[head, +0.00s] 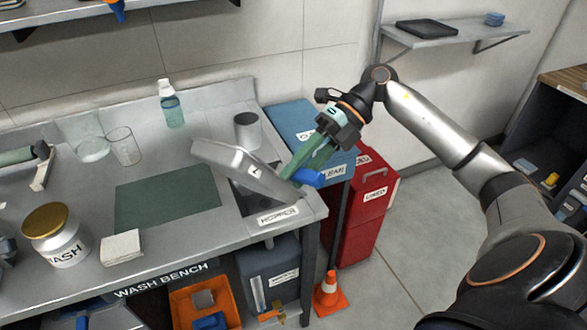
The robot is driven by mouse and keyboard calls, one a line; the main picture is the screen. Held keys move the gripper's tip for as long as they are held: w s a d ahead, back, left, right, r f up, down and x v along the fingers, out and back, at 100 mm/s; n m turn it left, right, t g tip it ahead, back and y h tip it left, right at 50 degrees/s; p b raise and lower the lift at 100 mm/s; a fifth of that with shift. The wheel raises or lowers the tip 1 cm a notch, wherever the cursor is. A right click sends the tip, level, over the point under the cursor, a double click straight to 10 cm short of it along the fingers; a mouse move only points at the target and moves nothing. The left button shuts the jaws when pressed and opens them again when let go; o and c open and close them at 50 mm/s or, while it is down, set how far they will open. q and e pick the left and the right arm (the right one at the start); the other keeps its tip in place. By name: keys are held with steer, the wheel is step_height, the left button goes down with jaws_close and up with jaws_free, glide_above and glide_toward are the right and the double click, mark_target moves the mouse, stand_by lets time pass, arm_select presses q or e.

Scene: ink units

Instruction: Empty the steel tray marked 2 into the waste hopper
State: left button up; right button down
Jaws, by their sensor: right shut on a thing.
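The steel tray (232,163) is tilted steeply above the waste hopper (246,203), a dark opening at the right end of the wash bench. A small mark shows on the tray's face, but I cannot read it for certain. A label reading HOPPER (278,215) is on the bench's front edge. My right gripper (303,170), with green fingers, reaches down from the upper right and is shut on the tray's right end, where a blue part shows. The tray hides part of the opening, and its contents cannot be seen.
A grey cup (248,131) stands behind the tray. A green mat (168,198), a WASH jar (56,236), a white block (121,248), glassware (123,147) and a bottle (171,106) are on the bench. Blue (296,118) and red bins (363,215) and an orange cone (329,295) stand right.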

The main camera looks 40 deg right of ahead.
mark_target(298, 180)
steer(key=shift+s+a+f+n+t+h+b, duration=0.15)
steer(key=shift+s+a+f+h, duration=0.1)
steer(key=shift+a+h, duration=0.25)
steer(key=shift+s+a+f+n+t+h+b, duration=0.1)
steer(key=shift+s+a+f+t+h+b, duration=0.1)
steer(key=shift+a+f+h, duration=0.2)
steer(key=shift+s+a+f+n+t+h+b, duration=0.15)
steer(key=shift+s+a+h, duration=0.1)
steer(key=shift+a+h, duration=0.25)
arm_select(q)
steer(key=w+d+f+b, duration=0.1)
steer(key=d+f+b, duration=0.2)
steer(key=f+b, duration=0.2)
steer(key=shift+w+d+f+m+h+b, duration=0.2)
steer(key=shift+f+m+h+b, duration=0.15)
steer(key=shift+b, duration=0.65)
arm_select(e)
steer(key=s+a+f+n+t+h, duration=0.1)
steer(key=a+f+h, duration=0.4)
steer(key=f, duration=0.6)
steer(key=s+t+h, duration=0.1)
steer(key=t+h, duration=0.1)
steer(key=shift+s+a+n+h, duration=0.2)
steer(key=shift+n+h, duration=0.1)
steer(key=shift+h, duration=0.1)
arm_select(q)
steer(key=shift+w+r, duration=0.1)
steer(key=shift+r, duration=0.2)
